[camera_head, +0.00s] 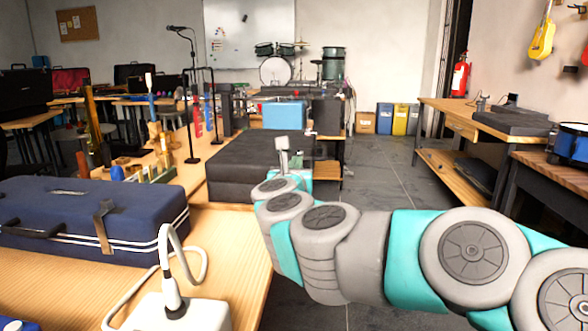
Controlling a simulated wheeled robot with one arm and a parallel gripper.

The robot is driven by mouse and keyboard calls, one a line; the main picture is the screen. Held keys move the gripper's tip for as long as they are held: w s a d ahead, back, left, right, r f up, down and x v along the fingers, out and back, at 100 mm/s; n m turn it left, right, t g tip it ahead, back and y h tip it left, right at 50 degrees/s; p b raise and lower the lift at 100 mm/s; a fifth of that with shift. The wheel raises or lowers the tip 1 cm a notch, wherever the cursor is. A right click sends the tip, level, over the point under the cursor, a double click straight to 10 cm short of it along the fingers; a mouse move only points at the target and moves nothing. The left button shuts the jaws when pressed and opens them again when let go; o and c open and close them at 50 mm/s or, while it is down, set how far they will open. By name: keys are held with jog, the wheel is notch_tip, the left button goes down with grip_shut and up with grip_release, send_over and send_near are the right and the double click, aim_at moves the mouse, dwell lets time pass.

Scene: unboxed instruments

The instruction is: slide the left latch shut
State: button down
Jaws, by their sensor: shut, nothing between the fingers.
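A large black case (235,165) lies flat on the wooden table, left of my arm's end. My gripper (284,146) is small and partly hidden by my own wrist; it is shut and empty, beside the right side of the black case. I cannot tell whether it touches the case. A dark blue case (85,212) with white trim lies at the left front, with a metal and strap fastening (103,227) on its near side. The left latch cannot be made out for certain in this view, nor whether it is open or shut.
The wooden table (232,222) has bare room in front of the black case. Microphone stands (189,110) and small wooden instruments (152,160) stand behind the blue case. A light blue case (283,115) sits further back. Grey floor (385,185) lies open to the right.

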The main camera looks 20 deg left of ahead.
jog(key=shift+x, duration=1.35)
